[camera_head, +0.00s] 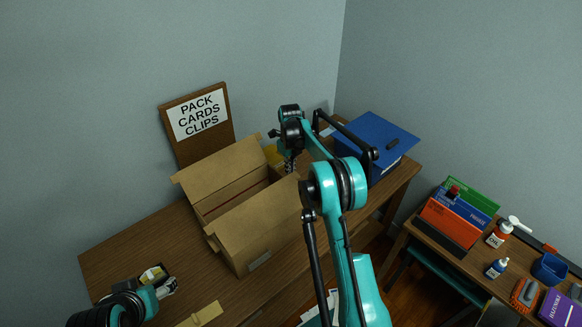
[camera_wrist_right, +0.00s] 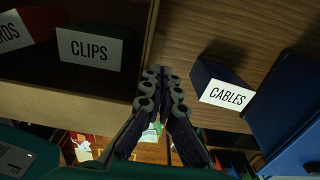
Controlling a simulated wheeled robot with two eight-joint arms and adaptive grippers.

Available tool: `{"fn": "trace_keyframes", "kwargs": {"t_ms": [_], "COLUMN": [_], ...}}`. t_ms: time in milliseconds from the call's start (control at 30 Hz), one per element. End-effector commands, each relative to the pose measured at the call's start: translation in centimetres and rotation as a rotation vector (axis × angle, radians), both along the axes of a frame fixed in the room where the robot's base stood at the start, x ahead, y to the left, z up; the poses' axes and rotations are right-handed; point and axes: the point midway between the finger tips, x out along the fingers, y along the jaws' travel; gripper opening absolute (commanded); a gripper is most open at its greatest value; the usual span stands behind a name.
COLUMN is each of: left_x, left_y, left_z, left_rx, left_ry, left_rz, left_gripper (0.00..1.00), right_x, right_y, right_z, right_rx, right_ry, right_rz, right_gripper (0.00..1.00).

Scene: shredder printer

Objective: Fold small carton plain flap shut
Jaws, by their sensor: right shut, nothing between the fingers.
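The brown carton (camera_head: 245,250) stands open on the wooden desk. Its back flap (camera_head: 215,170) stands raised and leans back; its front flap (camera_head: 262,215) slopes outward on the near side. A pale label is on the front wall. My right gripper (camera_head: 290,166) is at the carton's right end, its fingertips partly hidden. In the right wrist view the right gripper (camera_wrist_right: 165,85) is shut and empty, over the carton's edge; I cannot tell if it touches. A box marked CLIPS (camera_wrist_right: 90,47) and a red box (camera_wrist_right: 25,28) lie inside the carton. My left gripper (camera_head: 150,295) is at the lower left, its fingers unclear.
A box marked CABLES (camera_wrist_right: 222,92) stands on the desk just outside the carton. A blue box (camera_head: 375,140) is to the right. A sign board (camera_head: 190,150) stands behind. A side table with supplies is at the right.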

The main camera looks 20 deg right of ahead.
Motion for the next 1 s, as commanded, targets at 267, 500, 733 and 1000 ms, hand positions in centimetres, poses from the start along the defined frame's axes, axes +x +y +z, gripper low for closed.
{"fn": "trace_keyframes", "kwargs": {"t_ms": [267,500,733,1000], "left_x": [0.0,0.0,0.0,0.0], "left_y": [0.0,0.0,0.0,0.0], "left_z": [-0.09,-0.09,-0.09,-0.09], "left_rx": [0.0,0.0,0.0,0.0], "left_ry": [0.0,0.0,0.0,0.0], "left_rz": [0.0,0.0,0.0,0.0], "left_gripper": [0.67,0.67,0.67,0.67], "right_x": [-0.02,-0.01,-0.01,-0.01], "right_y": [0.02,0.01,0.01,0.01], "right_z": [-0.7,-0.69,-0.68,-0.68], "right_rx": [-0.018,-0.017,-0.017,-0.017], "right_ry": [0.051,0.05,0.049,0.049], "right_rz": [0.0,0.0,0.0,0.0], "right_gripper": [0.0,0.0,0.0,0.0]}}
